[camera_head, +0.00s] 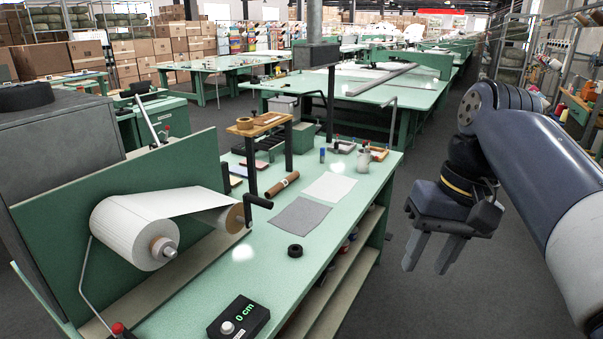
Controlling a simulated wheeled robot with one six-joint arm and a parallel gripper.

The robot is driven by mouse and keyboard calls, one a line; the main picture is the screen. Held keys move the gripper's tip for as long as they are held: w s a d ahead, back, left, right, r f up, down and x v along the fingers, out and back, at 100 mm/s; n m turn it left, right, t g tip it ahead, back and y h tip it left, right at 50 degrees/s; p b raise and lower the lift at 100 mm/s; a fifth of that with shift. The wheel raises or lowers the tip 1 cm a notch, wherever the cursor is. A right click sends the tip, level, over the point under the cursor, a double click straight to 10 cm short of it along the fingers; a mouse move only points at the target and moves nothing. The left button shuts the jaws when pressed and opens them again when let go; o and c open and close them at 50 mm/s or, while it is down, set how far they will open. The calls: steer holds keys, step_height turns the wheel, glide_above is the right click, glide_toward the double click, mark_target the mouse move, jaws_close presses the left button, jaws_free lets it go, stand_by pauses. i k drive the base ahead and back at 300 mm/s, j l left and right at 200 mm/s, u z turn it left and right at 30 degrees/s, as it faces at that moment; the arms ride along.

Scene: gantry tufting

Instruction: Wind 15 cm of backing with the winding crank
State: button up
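A large white roll of backing (125,235) sits on a spindle on the green upright panel (100,180) at the left. A sheet runs from it to a smaller roll (228,217) with a brown end. The black winding crank (258,203) is at the right end of that smaller roll. A black counter box (240,319) at the bench's front reads "0 cm" in green. My gripper (425,267) hangs at the right, over the floor and well clear of the crank. Its two fingers point down, stand apart and hold nothing.
The green bench (255,275) bears a black ring (295,250), a grey sheet (301,217), a white sheet (329,187) and a brown tube (282,184). A small wooden-topped stand (260,125) rises behind the crank. A red-knobbed lever (118,328) is at front left. Dark floor is free right of the bench.

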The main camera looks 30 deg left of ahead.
mark_target(231, 219)
steer(key=i+u, duration=0.35)
steer(key=i+l+u, duration=0.1)
steer(key=i+u, duration=0.2)
steer(key=i, duration=0.25)
steer(key=i+l+u, duration=0.2)
steer(key=i+u, duration=0.15)
steer(key=i+j+u, duration=0.1)
steer(key=i+u, duration=0.6)
steer(key=u, duration=0.25)
